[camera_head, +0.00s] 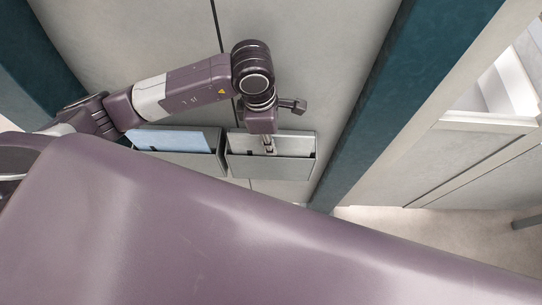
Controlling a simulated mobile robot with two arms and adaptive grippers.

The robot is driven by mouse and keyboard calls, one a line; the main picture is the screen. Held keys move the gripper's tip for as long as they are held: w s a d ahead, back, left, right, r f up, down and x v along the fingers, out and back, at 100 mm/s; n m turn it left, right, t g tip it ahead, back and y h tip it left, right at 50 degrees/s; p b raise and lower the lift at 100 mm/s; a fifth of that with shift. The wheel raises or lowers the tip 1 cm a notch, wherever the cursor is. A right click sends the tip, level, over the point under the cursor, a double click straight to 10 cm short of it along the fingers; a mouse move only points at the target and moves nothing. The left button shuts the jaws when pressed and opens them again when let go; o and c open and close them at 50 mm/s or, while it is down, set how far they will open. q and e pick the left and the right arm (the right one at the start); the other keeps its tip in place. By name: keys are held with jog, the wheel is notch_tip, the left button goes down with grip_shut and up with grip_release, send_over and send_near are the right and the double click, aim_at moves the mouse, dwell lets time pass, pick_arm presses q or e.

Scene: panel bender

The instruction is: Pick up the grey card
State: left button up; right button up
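A grey card (292,146) stands in the right one of two grey wall pockets, its upper part showing above the front of the right pocket (270,168). My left gripper (268,147) comes down from above, with its narrow fingers at the card's upper part, left of its middle. The fingers are small and overlap the card in the picture, so I cannot tell whether they are closed on it. The card's lower part is hidden in the pocket. My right gripper is out of view.
A light blue card (172,139) stands in the left pocket (192,162), close beside the right one. Both pockets are on a pale panel (325,50) with a dark vertical seam. A teal post (400,95) rises to the right. Bare floor (440,232) shows at the lower right.

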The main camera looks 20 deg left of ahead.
pick_arm(q)
grip_shut()
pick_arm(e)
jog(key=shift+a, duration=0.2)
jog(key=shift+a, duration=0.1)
pick_arm(q)
jog(key=shift+r, duration=0.15)
